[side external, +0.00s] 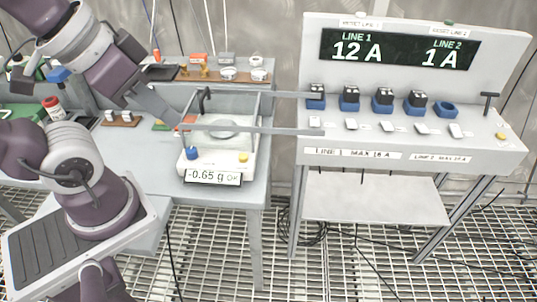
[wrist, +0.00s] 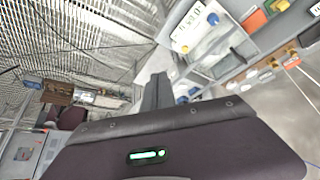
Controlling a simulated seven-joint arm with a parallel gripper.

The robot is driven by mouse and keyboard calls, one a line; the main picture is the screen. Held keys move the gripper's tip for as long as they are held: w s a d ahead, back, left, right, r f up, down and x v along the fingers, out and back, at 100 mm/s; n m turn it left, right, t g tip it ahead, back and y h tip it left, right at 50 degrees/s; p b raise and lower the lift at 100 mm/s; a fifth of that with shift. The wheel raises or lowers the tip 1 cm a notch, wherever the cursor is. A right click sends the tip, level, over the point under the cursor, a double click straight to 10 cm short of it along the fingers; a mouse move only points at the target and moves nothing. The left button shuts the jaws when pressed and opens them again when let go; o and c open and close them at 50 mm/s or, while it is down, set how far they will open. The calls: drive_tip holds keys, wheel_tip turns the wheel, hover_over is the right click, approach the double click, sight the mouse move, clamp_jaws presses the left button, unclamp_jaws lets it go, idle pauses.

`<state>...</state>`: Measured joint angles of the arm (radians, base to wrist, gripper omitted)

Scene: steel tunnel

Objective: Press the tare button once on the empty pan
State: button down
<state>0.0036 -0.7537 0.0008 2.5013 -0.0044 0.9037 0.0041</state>
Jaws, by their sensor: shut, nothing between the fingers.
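A white scale (side external: 210,167) stands at the front right of the grey bench, with a clear draft frame around its round pan (side external: 222,127). The pan looks empty. The scale has a blue button (side external: 191,153) at its front left and a yellow button (side external: 243,157) at its front right. I cannot read which is tare. Its display (side external: 212,178) reads -0.65 g. My gripper (side external: 178,121) is shut and empty, above and left of the blue button, apart from it.
A shelf (side external: 215,75) with small weights and dishes runs behind the scale. To the right, a panel table (side external: 410,148) holds several blue-based blocks and a display reading 12 A and 1 A. A red-capped bottle (side external: 53,108) stands at left. A gap separates the bench and panel table.

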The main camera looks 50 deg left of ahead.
drive_tip(key=n+g, duration=0.6)
drive_tip(key=n, duration=0.3)
hover_over(243, 155)
wheel_tip(243, 155, down, 12)
drive_tip(key=shift+r, duration=0.15)
wheel_tip(243, 155, down, 14)
